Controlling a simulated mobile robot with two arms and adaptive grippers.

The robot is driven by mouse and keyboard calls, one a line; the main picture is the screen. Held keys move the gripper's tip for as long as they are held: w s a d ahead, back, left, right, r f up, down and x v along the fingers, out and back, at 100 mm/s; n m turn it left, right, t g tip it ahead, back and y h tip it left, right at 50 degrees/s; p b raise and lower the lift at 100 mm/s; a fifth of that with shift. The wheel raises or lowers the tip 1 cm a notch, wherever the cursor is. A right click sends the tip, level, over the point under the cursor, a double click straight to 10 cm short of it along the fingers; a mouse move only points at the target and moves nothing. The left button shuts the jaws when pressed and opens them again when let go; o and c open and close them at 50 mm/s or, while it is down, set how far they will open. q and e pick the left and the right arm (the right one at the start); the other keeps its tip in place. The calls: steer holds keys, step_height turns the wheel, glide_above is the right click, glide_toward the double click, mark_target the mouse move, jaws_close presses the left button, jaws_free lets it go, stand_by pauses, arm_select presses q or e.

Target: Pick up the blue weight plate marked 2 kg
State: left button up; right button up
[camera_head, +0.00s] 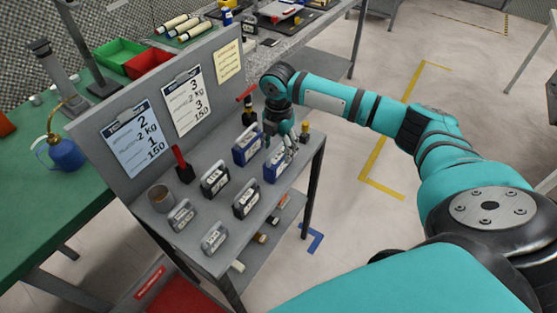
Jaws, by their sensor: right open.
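Two blue weight plates stand upright at the far end of a grey shelf top: one at the back (245,149) and one nearer the front edge (275,166). Their markings are too small to read, so I cannot tell which is 2 kg. My right gripper (290,146) is open and points down close to the front blue plate, overlapping its upper part in the picture. I cannot tell whether they touch. My left gripper is out of view.
Dark plates (213,179) and grey plates (181,215) stand on the same top, with a brown cup (161,198) and a red-handled tool (182,166). An upright panel (110,178) with printed sheets closes the back. Floor to the right is clear.

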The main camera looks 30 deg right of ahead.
mark_target(278, 154)
step_height(278, 154, down, 4)
steer(key=shift+s+a+f+p, duration=0.1)
steer(key=shift+f+p, duration=0.15)
steer(key=shift+p, duration=0.2)
jaws_close()
steer(key=shift+r, duration=0.3)
steer(key=shift+w+f, duration=0.1)
steer(key=shift+w, duration=0.1)
